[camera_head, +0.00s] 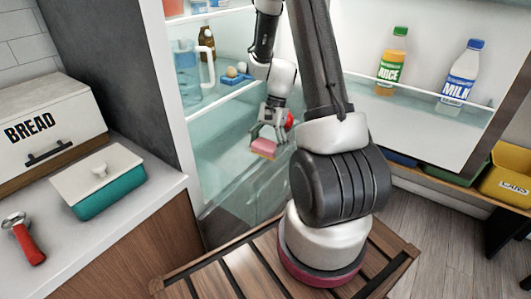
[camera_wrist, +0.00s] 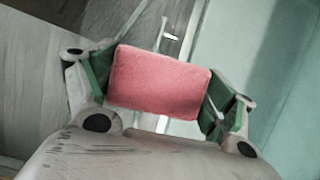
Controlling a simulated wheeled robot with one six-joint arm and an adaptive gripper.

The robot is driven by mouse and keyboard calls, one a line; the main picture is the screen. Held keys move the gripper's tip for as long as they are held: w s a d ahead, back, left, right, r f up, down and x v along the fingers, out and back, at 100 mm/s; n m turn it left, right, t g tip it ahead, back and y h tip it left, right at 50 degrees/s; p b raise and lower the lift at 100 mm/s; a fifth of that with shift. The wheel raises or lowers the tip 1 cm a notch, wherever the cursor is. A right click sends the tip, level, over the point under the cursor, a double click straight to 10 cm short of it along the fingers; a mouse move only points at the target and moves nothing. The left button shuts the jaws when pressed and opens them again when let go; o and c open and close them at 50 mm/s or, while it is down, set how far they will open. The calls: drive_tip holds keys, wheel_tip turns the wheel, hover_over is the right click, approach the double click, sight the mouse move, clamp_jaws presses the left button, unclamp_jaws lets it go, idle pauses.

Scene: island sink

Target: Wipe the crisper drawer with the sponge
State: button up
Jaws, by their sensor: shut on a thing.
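My gripper (camera_head: 268,132) is inside the open fridge, near the front edge of the crisper drawer. It is shut on a pink sponge (camera_head: 263,147) that has a pale underside. In the wrist view the sponge (camera_wrist: 158,84) sits between the two green-padded fingers. The crisper drawer (camera_head: 235,200) is a clear, glassy bin low in the fridge. Its wall lies just below and in front of the sponge. I cannot tell whether the sponge touches the drawer. My arm hides the right part of the drawer.
A pitcher (camera_head: 188,75) and eggs (camera_head: 238,70) stand on the fridge shelf at left. A juice bottle (camera_head: 392,62) and a milk bottle (camera_head: 461,78) stand in the door rack at right. A counter with a bread box (camera_head: 50,125) and a teal butter dish (camera_head: 100,185) borders the left.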

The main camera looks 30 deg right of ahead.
drive_tip(key=shift+r, duration=1.3)
